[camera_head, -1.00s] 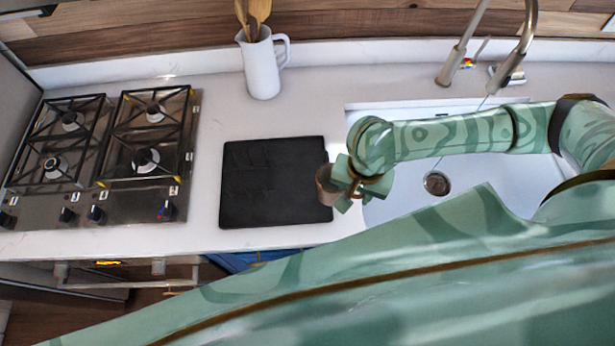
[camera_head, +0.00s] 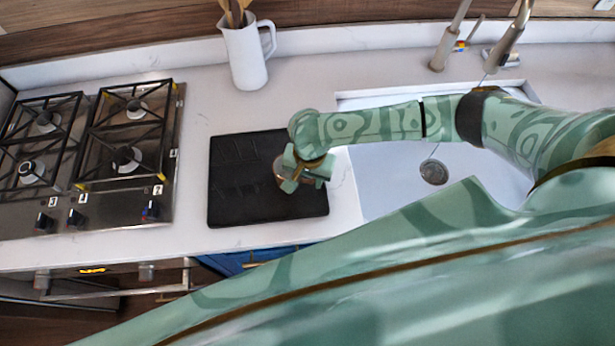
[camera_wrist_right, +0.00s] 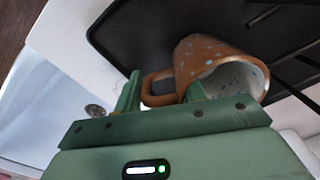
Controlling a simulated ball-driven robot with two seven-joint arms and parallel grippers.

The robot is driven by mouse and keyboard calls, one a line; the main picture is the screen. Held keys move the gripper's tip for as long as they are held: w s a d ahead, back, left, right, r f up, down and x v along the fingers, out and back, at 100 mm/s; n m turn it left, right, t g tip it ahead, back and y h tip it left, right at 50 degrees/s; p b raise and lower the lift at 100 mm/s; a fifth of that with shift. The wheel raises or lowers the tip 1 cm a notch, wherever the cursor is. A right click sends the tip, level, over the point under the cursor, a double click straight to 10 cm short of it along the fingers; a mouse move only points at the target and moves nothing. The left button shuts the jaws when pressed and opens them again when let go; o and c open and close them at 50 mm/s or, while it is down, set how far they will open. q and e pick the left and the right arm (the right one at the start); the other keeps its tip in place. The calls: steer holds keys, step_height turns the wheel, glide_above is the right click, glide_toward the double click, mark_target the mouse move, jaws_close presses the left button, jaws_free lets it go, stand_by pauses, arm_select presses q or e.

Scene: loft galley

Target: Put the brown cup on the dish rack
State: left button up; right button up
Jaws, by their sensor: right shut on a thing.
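The brown cup (camera_wrist_right: 203,58) is speckled, with a pale inside and a handle. It lies tilted in the right wrist view, its mouth toward the lower right. My right gripper (camera_wrist_right: 163,92) is shut on it, the fingers near the handle and rim. In the head view only a sliver of the cup (camera_head: 279,168) shows beside my right gripper (camera_head: 299,172), over the right part of the black dish rack (camera_head: 235,203). I cannot tell whether the cup touches the rack. The rack also shows in the right wrist view (camera_wrist_right: 145,30). My left gripper is not in view.
A white sink (camera_head: 390,195) lies right of the rack, with a tap (camera_head: 500,48) behind it. A white jug (camera_head: 244,58) with wooden utensils stands behind the rack. A gas hob (camera_head: 95,160) is at the left. The left part of the rack is bare.

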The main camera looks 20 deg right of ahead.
steer(key=o, duration=1.3)
step_height(320, 180, up, 12)
steer(key=p, duration=0.4)
steer(key=shift+s+d+r, duration=0.1)
steer(key=shift+s+d, duration=0.05)
